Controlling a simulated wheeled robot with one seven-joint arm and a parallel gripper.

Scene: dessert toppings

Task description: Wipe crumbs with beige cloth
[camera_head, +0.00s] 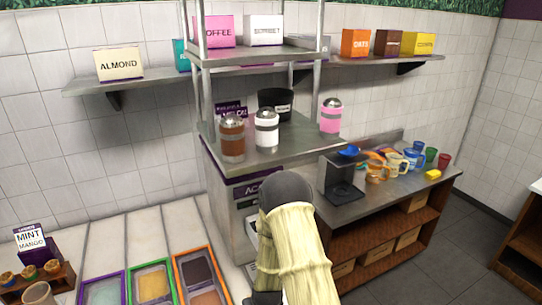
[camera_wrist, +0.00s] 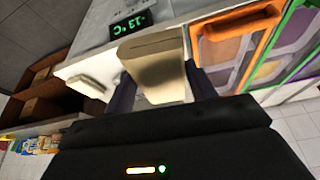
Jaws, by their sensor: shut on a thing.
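My gripper (camera_wrist: 161,88) shows in the wrist view with its two dark fingers on either side of a beige folded piece, which looks like the beige cloth (camera_wrist: 152,60). The gripper is shut on it, and the cloth sticks out beyond the fingers in front of a white cabinet face. In the head view my arm covers the middle bottom, and the cloth is hidden there. I cannot make out any crumbs in either view.
Framed topping bins (camera_head: 153,284) lie at the bottom left. A temperature display (camera_wrist: 130,25) and an orange-framed bin (camera_wrist: 240,22) are near the gripper.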

